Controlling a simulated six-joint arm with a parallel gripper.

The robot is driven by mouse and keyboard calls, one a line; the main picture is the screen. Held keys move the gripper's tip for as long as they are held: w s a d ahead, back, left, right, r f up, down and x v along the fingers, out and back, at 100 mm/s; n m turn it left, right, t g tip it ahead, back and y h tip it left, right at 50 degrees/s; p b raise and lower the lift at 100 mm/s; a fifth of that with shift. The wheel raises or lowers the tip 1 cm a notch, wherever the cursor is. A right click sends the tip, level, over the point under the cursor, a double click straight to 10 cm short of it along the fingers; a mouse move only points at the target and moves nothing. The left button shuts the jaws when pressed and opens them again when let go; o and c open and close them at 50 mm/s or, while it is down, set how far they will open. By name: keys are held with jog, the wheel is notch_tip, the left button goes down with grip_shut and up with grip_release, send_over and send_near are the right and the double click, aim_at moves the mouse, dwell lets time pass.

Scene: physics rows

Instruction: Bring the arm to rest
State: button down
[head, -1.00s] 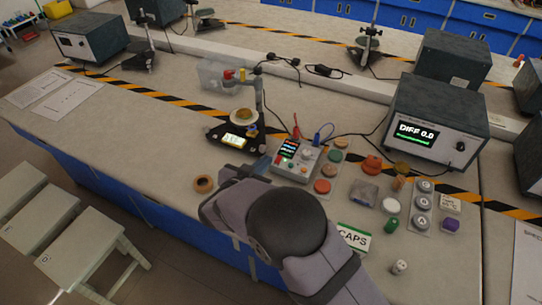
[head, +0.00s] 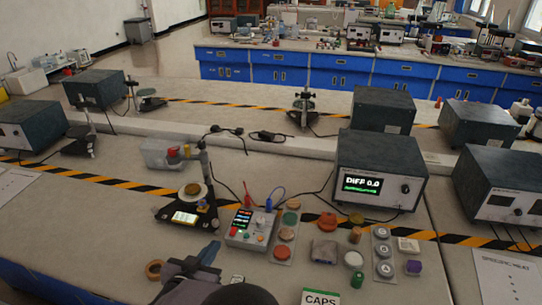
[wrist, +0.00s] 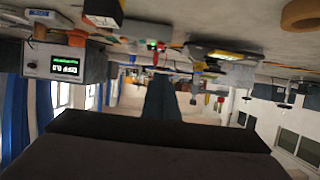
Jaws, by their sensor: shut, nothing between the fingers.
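My gripper (head: 209,252) is at the near edge of the bench in the head view, just left of and nearer than the grey control box (head: 250,229). Its fingers are shut with nothing between them. It appears to be above the bench, touching nothing that I can see. In the wrist view, which looks upside down, the shut fingers (wrist: 163,98) point away from the camera. My wrist and arm fill the bottom middle of the head view, and the rest of the arm is cut off.
A brown ring (head: 154,269) lies left of the gripper. A black stand with a lit display (head: 186,217) is behind it. Right are coloured discs, a green cylinder (head: 356,280), a CAPS card (head: 320,297) and the DIFF meter (head: 380,168). Bare bench lies left of the stand.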

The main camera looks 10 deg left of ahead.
jog(key=w+d+r+g+y, duration=0.2)
jog(key=w+d+r+y, duration=0.15)
jog(key=w, duration=0.35)
jog(key=d+n+g+p, duration=0.1)
jog(key=d+g, duration=0.2)
jog(key=d, duration=0.8)
jog(key=s+d+f+g, duration=0.1)
jog(key=s+d, duration=0.1)
jog(key=d, duration=0.2)
jog(key=s+d+g, duration=0.1)
jog(key=s+d, duration=0.2)
jog(key=d, duration=0.2)
jog(key=s+d+f+g+h, duration=0.1)
jog(key=s+d+g, duration=0.1)
jog(key=d, duration=0.2)
jog(key=shift+s+d+f+p, duration=0.2)
jog(key=shift+d+f+p, duration=0.15)
jog(key=shift+d, duration=0.05)
jog(key=s+d+f+m+g+h, duration=0.1)
jog(key=s+d+g, duration=0.3)
jog(key=s+d, duration=0.9)
jog(key=shift+s+d+g+h, duration=0.4)
jog(key=shift+s+h, duration=0.25)
jog(key=shift+h, duration=0.2)
